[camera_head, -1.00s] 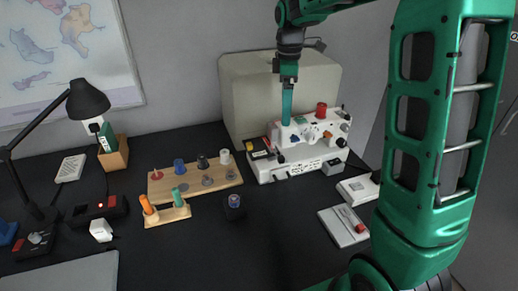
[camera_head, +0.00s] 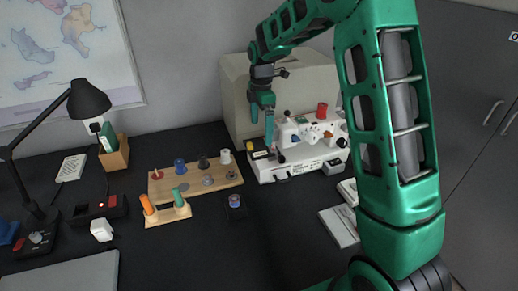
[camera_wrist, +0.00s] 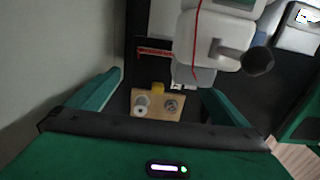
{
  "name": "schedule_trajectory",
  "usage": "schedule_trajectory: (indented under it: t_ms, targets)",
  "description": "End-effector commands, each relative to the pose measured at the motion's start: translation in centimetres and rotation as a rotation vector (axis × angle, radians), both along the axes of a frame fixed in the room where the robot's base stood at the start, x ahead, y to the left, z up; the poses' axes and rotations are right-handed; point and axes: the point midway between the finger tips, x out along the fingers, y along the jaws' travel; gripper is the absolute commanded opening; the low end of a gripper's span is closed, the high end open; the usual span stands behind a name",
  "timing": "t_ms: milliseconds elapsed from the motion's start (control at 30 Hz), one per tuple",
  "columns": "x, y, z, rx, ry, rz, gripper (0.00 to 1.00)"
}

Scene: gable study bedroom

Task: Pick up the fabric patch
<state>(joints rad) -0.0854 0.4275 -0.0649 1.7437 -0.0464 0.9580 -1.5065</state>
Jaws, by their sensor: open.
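I cannot pick out the fabric patch with certainty in either view. The white sewing machine (camera_head: 300,165) stands at the back of the dark desk, with a small yellow item (camera_head: 259,145) at its left end. My gripper (camera_head: 262,112) is above and just behind that end, fingers pointing down, apart and empty. In the wrist view my gripper (camera_wrist: 158,102) has its fingers wide apart. Between and beyond them show a wooden spool board (camera_wrist: 157,117), a yellow piece (camera_wrist: 158,88) and a dark area with a red strip (camera_wrist: 155,52). The machine (camera_wrist: 215,35) hangs close on the right.
A beige case (camera_head: 235,90) stands behind the machine. The spool board (camera_head: 195,182), a smaller stand with an orange and a teal peg (camera_head: 168,213) and a small dark spool holder (camera_head: 236,208) lie to the left. A pad (camera_head: 340,226) lies front right. The desk's front middle is clear.

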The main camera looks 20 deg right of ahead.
Motion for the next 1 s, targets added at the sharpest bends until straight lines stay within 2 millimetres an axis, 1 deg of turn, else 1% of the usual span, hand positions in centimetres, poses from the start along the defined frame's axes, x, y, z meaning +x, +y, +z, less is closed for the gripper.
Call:
schedule_trajectory:
  t_ms: [167,400,500,633,867,900,1000]
  targets:
    - [0.0,0.0,-1.1,0.000,0.002,0.000,1.00]
    - [-0.1,0.0,-4.7,0.000,0.003,0.000,1.00]
    - [0.0,0.0,-5.8,0.000,0.001,0.000,1.00]
    - [0.0,0.0,-6.5,0.000,0.001,0.000,1.00]
    - [0.0,0.0,-6.5,0.000,0.000,0.000,1.00]
    - [0.0,0.0,-6.5,0.000,0.000,0.000,0.90]
    - [0.0,0.0,-6.5,0.000,0.000,0.000,0.70]
